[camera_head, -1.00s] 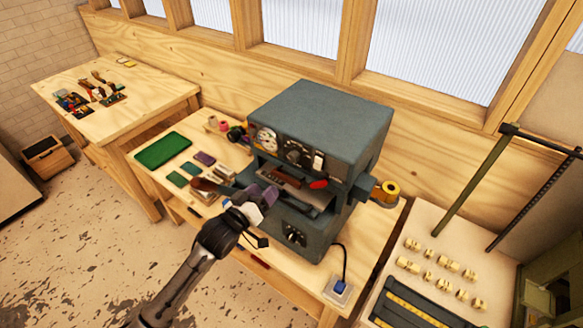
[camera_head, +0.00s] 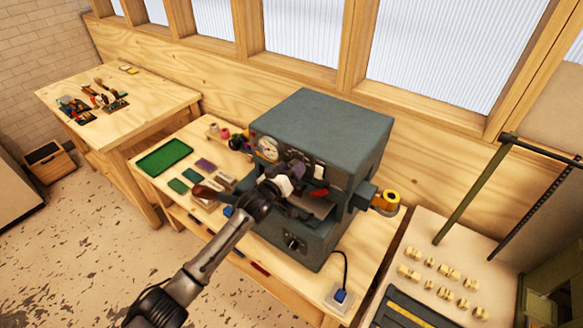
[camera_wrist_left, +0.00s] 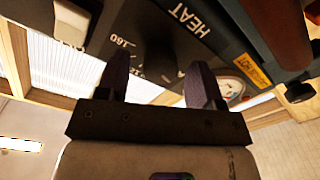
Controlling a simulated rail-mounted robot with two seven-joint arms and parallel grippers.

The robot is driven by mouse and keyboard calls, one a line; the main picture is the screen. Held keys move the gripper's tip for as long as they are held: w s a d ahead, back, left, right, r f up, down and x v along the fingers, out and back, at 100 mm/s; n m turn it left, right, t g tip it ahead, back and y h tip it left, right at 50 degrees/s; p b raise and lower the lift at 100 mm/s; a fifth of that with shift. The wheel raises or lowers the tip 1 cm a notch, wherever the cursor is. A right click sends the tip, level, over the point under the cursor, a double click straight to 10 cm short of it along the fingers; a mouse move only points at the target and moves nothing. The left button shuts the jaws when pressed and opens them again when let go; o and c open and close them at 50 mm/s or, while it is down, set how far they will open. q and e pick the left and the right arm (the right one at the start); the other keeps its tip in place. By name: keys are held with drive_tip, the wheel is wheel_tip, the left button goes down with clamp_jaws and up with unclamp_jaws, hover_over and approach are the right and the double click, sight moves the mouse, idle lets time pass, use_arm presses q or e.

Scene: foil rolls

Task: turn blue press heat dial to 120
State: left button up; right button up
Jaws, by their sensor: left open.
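The blue-grey press (camera_head: 330,130) stands on the wooden bench in the head view, its control panel facing me. My left gripper (camera_head: 297,168) is in front of that panel and covers most of the heat dial there. In the left wrist view the open left gripper (camera_wrist_left: 158,78) has its two dark fingers spread near the panel. The HEAT label (camera_wrist_left: 191,20) and the scale marks 160 and part of 120 show. A dark shape, seemingly the heat dial (camera_wrist_left: 158,45), lies beyond and between the fingertips. I cannot tell its setting or whether the fingers touch it.
A round gauge (camera_head: 267,148) is left of the gripper on the panel. A red part (camera_head: 320,192) sits close below.

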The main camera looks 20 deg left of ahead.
use_arm(q)
drive_tip(key=shift+w+d, duration=0.1)
drive_tip(key=shift+w, duration=0.2)
drive_tip(key=shift+c, duration=0.3)
drive_tip(key=c, duration=0.9)
drive_tip(key=shift+o, duration=0.2)
